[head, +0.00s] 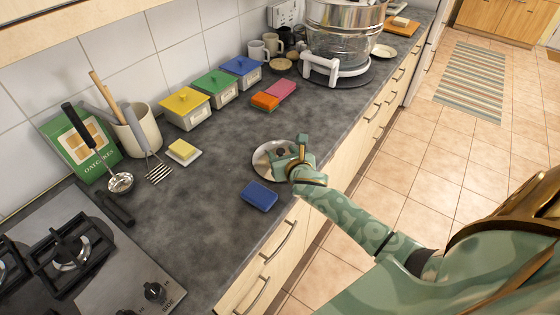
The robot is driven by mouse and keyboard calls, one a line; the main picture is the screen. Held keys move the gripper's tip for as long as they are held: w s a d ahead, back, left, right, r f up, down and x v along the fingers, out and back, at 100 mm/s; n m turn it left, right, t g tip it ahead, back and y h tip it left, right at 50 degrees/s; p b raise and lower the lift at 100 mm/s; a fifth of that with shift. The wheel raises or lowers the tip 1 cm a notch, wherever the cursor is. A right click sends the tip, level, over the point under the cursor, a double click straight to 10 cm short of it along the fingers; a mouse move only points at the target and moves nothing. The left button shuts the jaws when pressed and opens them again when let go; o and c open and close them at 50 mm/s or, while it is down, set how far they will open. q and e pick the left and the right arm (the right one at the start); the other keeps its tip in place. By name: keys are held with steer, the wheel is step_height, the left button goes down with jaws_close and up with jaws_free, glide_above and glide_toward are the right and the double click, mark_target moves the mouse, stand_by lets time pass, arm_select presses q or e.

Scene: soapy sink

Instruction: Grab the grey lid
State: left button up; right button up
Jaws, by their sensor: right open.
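The grey lid (262,161), round and shiny, lies on the dark counter near its front edge. My right gripper (288,153) is over the lid's right side, open. It hides that part of the lid, and a small dark patch, perhaps the knob, shows beside the fingers. I cannot tell whether the fingers touch the lid. My left gripper is not in view.
A blue sponge (259,195) lies just in front of the lid. Orange (265,101) and pink (281,89) sponges lie behind it. Yellow (187,108), green (215,88) and blue-lidded (241,71) boxes line the wall. A gas hob (95,270) is at lower left.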

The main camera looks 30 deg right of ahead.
steer(key=shift+w+f, duration=0.2)
steer(key=shift+w, duration=0.1)
steer(key=shift+s+d+r, duration=0.1)
jaws_close()
steer(key=shift+r, duration=0.1)
